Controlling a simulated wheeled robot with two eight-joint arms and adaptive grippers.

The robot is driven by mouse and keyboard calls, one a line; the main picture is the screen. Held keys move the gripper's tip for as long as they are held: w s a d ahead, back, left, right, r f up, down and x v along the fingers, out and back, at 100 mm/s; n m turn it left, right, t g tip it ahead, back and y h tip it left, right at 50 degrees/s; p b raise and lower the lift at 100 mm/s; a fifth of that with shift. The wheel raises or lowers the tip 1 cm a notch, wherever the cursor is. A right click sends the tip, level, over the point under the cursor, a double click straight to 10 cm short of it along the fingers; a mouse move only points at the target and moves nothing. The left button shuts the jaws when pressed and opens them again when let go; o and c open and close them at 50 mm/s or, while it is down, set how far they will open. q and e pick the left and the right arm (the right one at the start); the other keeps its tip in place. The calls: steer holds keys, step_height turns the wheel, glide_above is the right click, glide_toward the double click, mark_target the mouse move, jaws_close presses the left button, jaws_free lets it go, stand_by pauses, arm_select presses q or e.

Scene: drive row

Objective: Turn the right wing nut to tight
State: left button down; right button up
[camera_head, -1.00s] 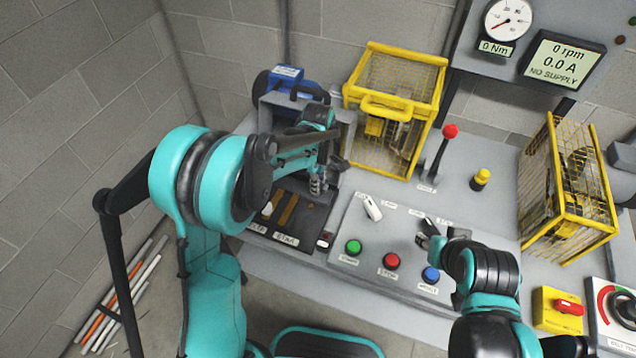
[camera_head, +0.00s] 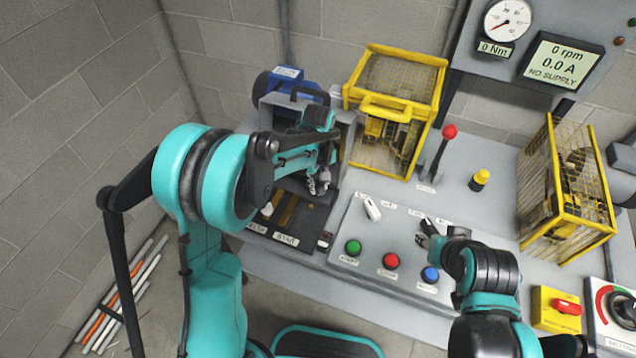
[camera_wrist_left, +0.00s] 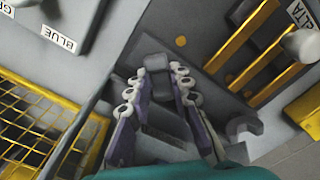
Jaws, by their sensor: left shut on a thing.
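My left gripper (camera_head: 318,187) is down at the front of the grey housing at the left of the bench. In the left wrist view its purple fingers with pale rings (camera_wrist_left: 157,92) are shut on a small dark grey piece (camera_wrist_left: 155,54), which looks like the wing nut. The fingers hide most of it, and I cannot tell how tight it is. No second wing nut can be made out. My right gripper (camera_head: 425,234) hangs over the control panel, its fingertips apart and empty.
The grey housing (camera_head: 268,118) stands beside a yellow cage (camera_head: 398,60). A star-delta plate (camera_head: 305,222) with a pale knob (camera_wrist_left: 300,46) lies in front. Green (camera_head: 353,247), red (camera_head: 391,261) and blue (camera_head: 430,275) buttons and a red-topped lever (camera_head: 449,131) are to the right.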

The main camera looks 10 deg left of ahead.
arm_select(q)
steer(key=m, duration=0.4)
steer(key=shift+m, duration=0.3)
steer(key=m, duration=0.3)
steer(key=shift+m, duration=0.4)
steer(key=m, duration=0.3)
steer(key=shift+m, duration=2)
steer(key=c, duration=1.4)
jaws_free()
steer(key=shift+o, duration=0.2)
